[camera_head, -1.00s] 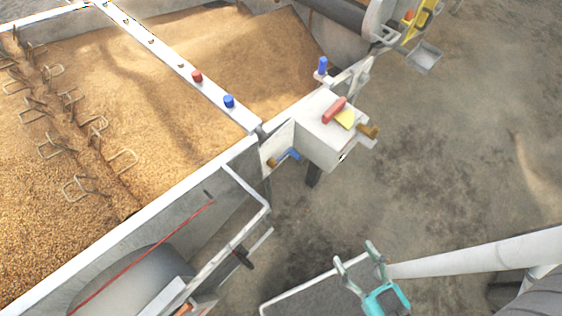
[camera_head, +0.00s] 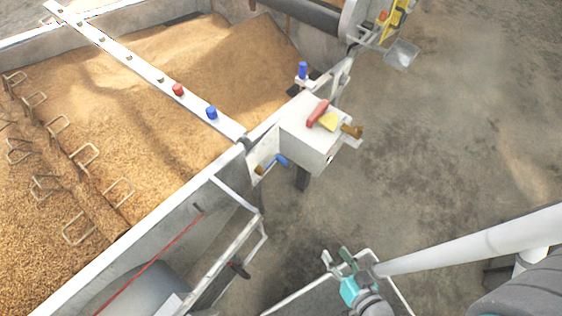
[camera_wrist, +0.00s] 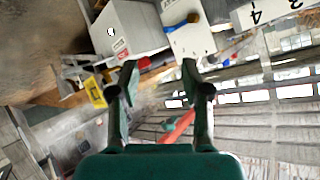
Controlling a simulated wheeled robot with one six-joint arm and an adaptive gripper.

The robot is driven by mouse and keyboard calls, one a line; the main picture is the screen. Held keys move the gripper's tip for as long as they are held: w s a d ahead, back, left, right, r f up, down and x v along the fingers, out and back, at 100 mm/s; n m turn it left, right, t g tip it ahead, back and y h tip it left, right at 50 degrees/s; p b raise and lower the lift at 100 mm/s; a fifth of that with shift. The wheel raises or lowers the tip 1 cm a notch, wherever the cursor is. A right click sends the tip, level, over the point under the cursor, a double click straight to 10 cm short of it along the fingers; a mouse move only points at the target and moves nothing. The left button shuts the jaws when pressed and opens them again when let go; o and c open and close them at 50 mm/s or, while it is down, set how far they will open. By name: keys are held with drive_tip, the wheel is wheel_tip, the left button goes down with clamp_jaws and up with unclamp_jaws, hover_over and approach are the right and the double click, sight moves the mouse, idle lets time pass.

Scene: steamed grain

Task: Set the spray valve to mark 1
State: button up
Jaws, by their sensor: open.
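No part is clearly labelled as the spray valve. A blue lever (camera_head: 281,160) with a brass-coloured end sits on the pale plate (camera_head: 264,160) beside the white box (camera_head: 312,140). In the wrist view a blue handle (camera_wrist: 184,21) shows on a white panel (camera_wrist: 190,38), and a white plate with digits 3 and 4 (camera_wrist: 262,14) is cut off at the upper right; mark 1 is not readable. My gripper (camera_head: 336,257) is open and empty, below and right of the box in the head view, apart from it. Its open fingers also show in the wrist view (camera_wrist: 160,72).
The box carries a red handle (camera_head: 317,113), a yellow piece (camera_head: 329,122) and a brass-coloured fitting (camera_head: 352,131). A blue upright knob (camera_head: 302,70) stands behind it. Red (camera_head: 178,90) and blue (camera_head: 211,112) knobs sit on the rail across the grain bed (camera_head: 150,130). Open floor (camera_head: 430,150) lies right.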

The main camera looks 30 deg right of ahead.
drive_tip(key=w+a+f+m+g+y, duration=0.15)
drive_tip(key=w+f+m, duration=0.3)
drive_tip(key=f, duration=0.75)
drive_tip(key=m+t+y, duration=0.6)
drive_tip(key=m+y, duration=0.1)
drive_tip(key=m, duration=0.3)
approach(283, 160)
drive_tip(key=shift+f+x, duration=0.15)
drive_tip(key=shift+x, duration=1.5)
drive_tip(key=shift+f+x, duration=0.2)
drive_tip(key=shift+x, duration=1.5)
drive_tip(key=shift+f+x, duration=0.15)
drive_tip(key=shift+x, duration=1.5)
clamp_jaws()
